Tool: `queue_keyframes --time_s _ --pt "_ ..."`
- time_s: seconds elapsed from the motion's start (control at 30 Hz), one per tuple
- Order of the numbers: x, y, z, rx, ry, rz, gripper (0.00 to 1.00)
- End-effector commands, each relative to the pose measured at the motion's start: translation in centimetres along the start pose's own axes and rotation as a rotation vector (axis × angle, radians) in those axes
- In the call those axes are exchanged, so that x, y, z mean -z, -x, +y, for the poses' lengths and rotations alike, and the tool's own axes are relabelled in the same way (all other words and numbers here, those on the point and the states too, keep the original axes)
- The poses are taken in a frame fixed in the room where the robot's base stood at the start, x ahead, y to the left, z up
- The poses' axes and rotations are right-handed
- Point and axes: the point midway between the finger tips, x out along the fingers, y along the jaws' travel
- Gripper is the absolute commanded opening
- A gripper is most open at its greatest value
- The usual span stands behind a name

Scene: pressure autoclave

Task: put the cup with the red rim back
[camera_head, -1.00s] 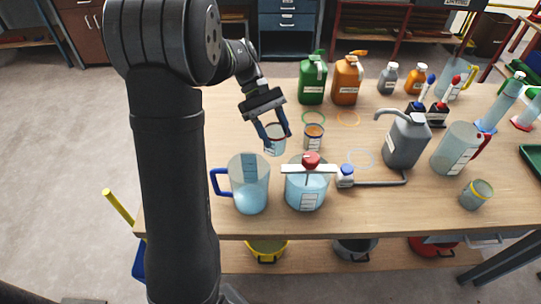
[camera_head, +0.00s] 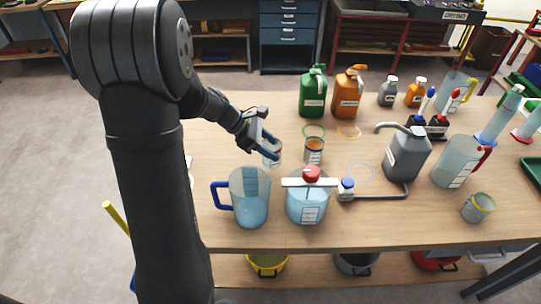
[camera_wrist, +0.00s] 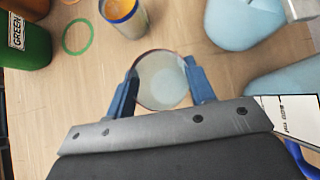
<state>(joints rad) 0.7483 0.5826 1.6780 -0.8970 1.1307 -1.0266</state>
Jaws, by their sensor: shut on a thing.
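My gripper (camera_head: 271,151) is shut on a clear cup (camera_head: 275,158), its two blue fingers on opposite sides. In the wrist view the gripper (camera_wrist: 164,88) holds the same cup (camera_wrist: 163,82), seen from above with a thin reddish rim and a pale inside. The fingers and arm hide part of the cup in the head view. I cannot tell whether its base touches the table. A cup with orange contents (camera_head: 314,152) stands just right of it; in the wrist view that cup (camera_wrist: 124,22) has a blue rim.
A blue-handled jug (camera_head: 250,200) and a red-knobbed vessel (camera_head: 308,205) stand in front of the held cup. A grey can (camera_head: 407,158) and yellow-rimmed cup (camera_head: 477,210) are right.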

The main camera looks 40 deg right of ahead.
Motion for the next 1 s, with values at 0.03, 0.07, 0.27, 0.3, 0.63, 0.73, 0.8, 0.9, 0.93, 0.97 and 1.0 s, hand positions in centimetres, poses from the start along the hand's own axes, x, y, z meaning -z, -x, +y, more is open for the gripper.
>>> queue_keyframes --time_s 0.03,0.07,0.27,0.3,0.63,0.73,0.8,0.9,0.93,0.97,1.0 --pt "0.4 -0.4 0.0 0.002 0.003 0.000 0.21" --pt "0.6 -0.7 -0.1 0.003 0.004 0.000 0.21" --pt "2.4 -2.5 0.0 0.003 0.001 0.000 0.21" --pt "2.5 -2.5 0.0 0.002 0.001 0.000 0.21" --pt "2.7 -2.7 0.0 0.002 0.000 0.000 0.53" --pt "2.6 -2.7 0.0 0.002 0.000 0.000 0.71" --pt "2.6 -2.7 0.0 0.002 0.000 0.000 0.71" --pt "2.6 -2.7 0.0 0.002 0.000 0.000 0.71" --pt "2.6 -2.7 0.0 0.002 0.000 0.000 0.71" --pt "2.6 -2.6 0.0 0.002 0.000 0.000 0.71" --pt "2.6 -2.6 0.0 0.002 -0.001 0.000 0.71"
